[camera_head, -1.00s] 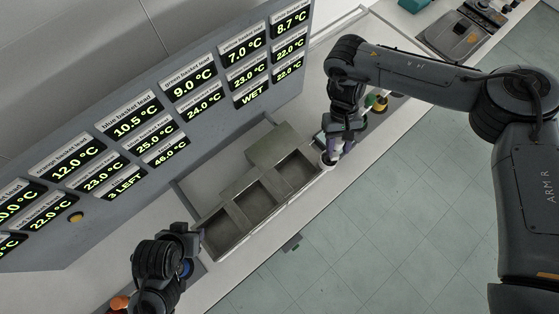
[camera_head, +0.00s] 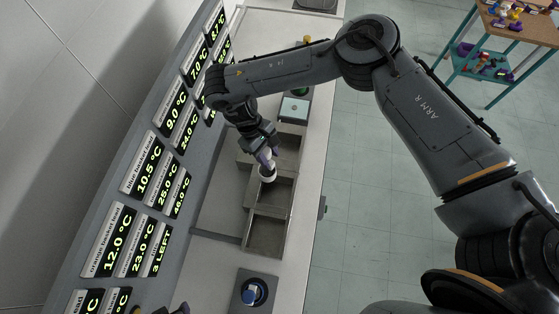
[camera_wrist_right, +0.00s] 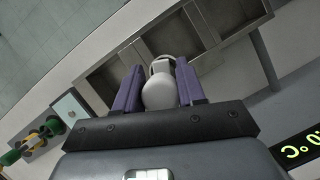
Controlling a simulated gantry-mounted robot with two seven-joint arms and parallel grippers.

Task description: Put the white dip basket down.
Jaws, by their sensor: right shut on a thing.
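The white dip basket (camera_head: 267,175) is held in my right gripper (camera_head: 266,160), over the left edge of the metal tank (camera_head: 246,226) near its middle compartment. In the right wrist view the rounded white basket (camera_wrist_right: 159,90) sits between the two purple fingers of the gripper (camera_wrist_right: 158,88), which are shut on it. The tank (camera_wrist_right: 203,62), with its open compartments, lies beyond it. I cannot tell the basket's height above the tank. A small purple and dark part at the bottom edge of the head view looks like my left gripper (camera_head: 181,308); its jaws are mostly cut off.
A blue round piece (camera_head: 254,292) sits on a dark pad below the tank. A box with a pale green top (camera_head: 294,108) stands beyond the tank. The display wall (camera_head: 105,205) runs along the left. Open floor (camera_head: 355,200) lies right of the counter.

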